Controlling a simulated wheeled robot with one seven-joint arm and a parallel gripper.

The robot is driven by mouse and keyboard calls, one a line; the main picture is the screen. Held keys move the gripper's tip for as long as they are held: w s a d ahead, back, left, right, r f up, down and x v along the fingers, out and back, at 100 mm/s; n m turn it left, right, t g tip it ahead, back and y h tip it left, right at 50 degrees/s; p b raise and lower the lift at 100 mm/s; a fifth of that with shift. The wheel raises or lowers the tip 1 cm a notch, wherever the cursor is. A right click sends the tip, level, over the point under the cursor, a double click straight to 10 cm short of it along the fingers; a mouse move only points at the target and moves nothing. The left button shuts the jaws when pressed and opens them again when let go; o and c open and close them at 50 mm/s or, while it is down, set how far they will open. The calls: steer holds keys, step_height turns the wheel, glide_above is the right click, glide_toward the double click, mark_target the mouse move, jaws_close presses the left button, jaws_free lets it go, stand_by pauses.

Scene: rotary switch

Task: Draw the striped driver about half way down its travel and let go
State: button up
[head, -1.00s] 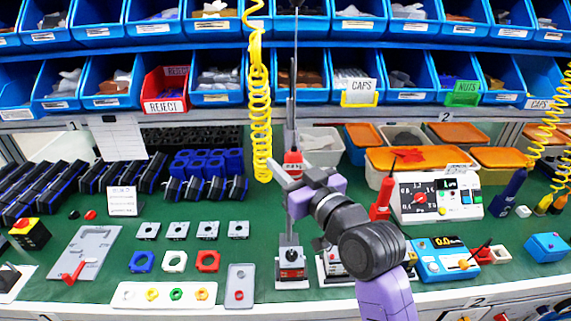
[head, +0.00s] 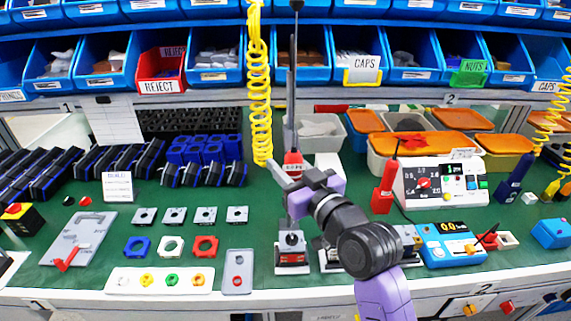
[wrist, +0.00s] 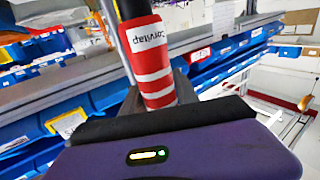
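The striped driver (head: 293,162) is red with white bands and sits on a tall, thin grey upright near the middle of the bench. In the wrist view its red and white body (wrist: 150,62) rises between my grey fingers, with a dark shaft above it. My gripper (head: 278,173) is at the driver's lower part, with a finger close against each side, and appears shut on it. The driver's lower end is hidden behind my gripper. The stand's base (head: 291,262), with a dark knob, is on the bench well below the driver.
A yellow coiled hose (head: 260,95) hangs just left of the driver. A second small unit stands right of the base, partly behind my arm. A control box (head: 440,185) and blue meter (head: 448,244) are to the right. Blue bins (head: 215,60) line the back.

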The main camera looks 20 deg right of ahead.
mark_target(298, 178)
steer(key=o, duration=0.3)
steer(key=shift+s, duration=0.1)
steer(key=shift+s+d+b, duration=0.2)
steer(key=shift+s+d, duration=0.05)
steer(key=shift+s, duration=1)
steer(key=shift+s+d+b, duration=0.2)
steer(key=shift+s, duration=1.05)
steer(key=shift+s+d+b, duration=0.2)
steer(key=shift+s+d, duration=0.05)
steer(key=shift+s, duration=1)
